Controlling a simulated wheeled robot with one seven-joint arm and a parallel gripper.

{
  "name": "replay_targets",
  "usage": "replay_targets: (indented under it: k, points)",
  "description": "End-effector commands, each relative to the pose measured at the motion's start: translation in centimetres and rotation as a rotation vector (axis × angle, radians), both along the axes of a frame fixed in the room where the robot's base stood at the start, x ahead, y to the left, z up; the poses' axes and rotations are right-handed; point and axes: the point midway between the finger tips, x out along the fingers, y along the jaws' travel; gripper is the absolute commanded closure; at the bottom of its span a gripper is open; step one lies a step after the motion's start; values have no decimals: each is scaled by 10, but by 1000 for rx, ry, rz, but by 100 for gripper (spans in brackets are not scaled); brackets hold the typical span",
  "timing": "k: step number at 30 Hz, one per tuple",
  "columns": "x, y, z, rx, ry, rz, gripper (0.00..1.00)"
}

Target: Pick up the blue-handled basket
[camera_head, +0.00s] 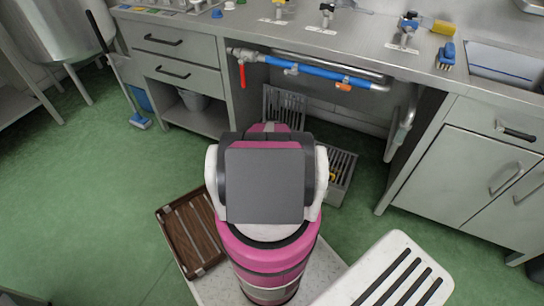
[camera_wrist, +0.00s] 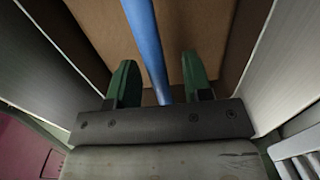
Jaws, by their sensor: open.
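In the wrist view my gripper (camera_wrist: 158,72) is open, with one green finger on each side of a blue bar (camera_wrist: 146,40). The bar runs between the fingers from the top edge down to the palm; I cannot tell whether either finger touches it. It looks like the handle of the blue-handled basket. Behind it is a brown surface (camera_wrist: 215,30) between pale grey walls, which may be the basket's inside. In the head view my pink and grey arm hides my gripper, and I cannot make out the basket there.
A steel counter (camera_head: 300,45) with drawers and taps runs along the back, with blue pipes (camera_head: 320,72) below it. A brown slatted crate (camera_head: 189,232) lies on the floor beside me. A white slotted stool (camera_head: 390,275) stands at lower right.

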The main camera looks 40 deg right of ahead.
Motion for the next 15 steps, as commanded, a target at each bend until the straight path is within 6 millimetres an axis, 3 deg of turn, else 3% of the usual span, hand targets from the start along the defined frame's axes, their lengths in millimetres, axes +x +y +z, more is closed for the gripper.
replay_targets:
  k: [3, 7, 8, 15]
  points:
    - [0, 0, 1, 0, 0, 0, 54]
    - [0, 0, 1, 0, 0, 0, 97]
    - [0, 0, 1, 0, 0, 0, 100]
    - [0, 0, 1, 0, 0, 0, 100]
